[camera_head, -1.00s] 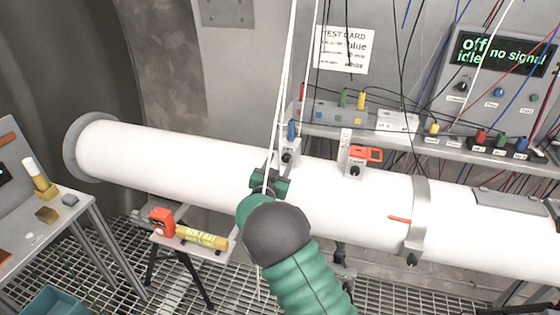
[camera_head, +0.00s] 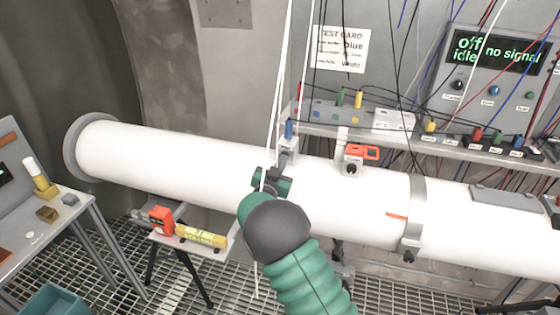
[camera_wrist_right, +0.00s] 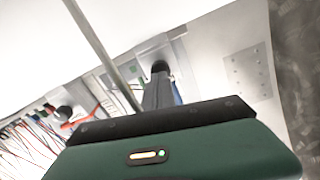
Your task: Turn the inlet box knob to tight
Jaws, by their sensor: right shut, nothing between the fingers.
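A small grey box with a black knob stands behind the white pipe. In the right wrist view the black knob (camera_wrist_right: 160,67) shows just beyond my fingertips. In the head view my right gripper (camera_head: 284,158) reaches over the pipe and largely hides that knob. The right gripper is shut and empty; its grey fingers also show in the right wrist view (camera_wrist_right: 158,92), pointing at the knob. I cannot tell whether they touch it. A second black knob (camera_head: 351,169) sits to the right, below an orange device. No inlet label is readable. My left gripper is not in view.
The white pipe (camera_head: 190,155) crosses the view under my right arm. White cords (camera_head: 285,70) hang close to my right gripper. A shelf (camera_head: 390,137) with coloured connectors and a panel (camera_head: 495,65) reading "off idle no signal" stand behind.

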